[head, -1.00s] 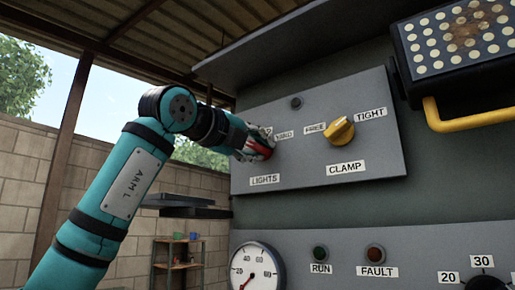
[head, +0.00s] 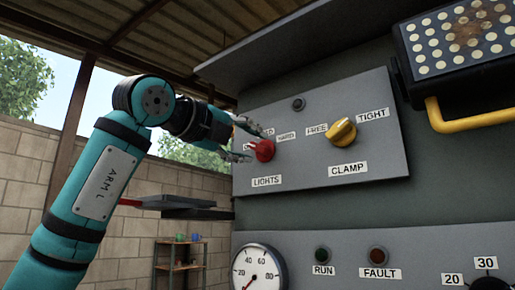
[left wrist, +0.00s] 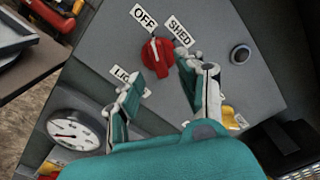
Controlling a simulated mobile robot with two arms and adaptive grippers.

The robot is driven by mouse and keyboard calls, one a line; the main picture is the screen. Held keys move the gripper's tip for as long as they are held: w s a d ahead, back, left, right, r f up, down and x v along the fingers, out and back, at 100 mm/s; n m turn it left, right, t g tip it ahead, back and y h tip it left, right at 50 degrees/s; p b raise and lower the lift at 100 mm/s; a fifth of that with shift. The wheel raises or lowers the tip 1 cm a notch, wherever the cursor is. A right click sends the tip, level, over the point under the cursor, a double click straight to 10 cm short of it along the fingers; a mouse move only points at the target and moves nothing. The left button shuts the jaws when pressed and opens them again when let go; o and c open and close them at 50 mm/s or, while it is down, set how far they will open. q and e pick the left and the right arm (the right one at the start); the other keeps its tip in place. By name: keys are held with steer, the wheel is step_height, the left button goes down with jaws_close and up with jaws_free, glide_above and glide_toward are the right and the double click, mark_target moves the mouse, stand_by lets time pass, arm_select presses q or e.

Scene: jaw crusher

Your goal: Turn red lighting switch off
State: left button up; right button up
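The red lighting switch (head: 264,151) is a rotary knob on the grey panel, above the LIGHTS label (head: 266,181). In the left wrist view the red knob (left wrist: 158,58) has its white mark turned toward the OFF label (left wrist: 143,16), left of the SHED label (left wrist: 178,31). My left gripper (head: 246,143) is open and empty, just left of the knob in the head view. In the left wrist view its two fingers (left wrist: 164,70) are spread, with the knob showing beyond and between their tips. My right gripper is not in view.
A yellow CLAMP knob (head: 342,132) sits right of the red one on the panel. A lamp with a yellow handle (head: 470,113) is at the upper right. A gauge (head: 258,270) and RUN and FAULT lights (head: 377,256) are below.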

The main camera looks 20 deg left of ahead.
arm_select(q)
steer(key=v, duration=0.8)
steer(key=shift+a, duration=0.1)
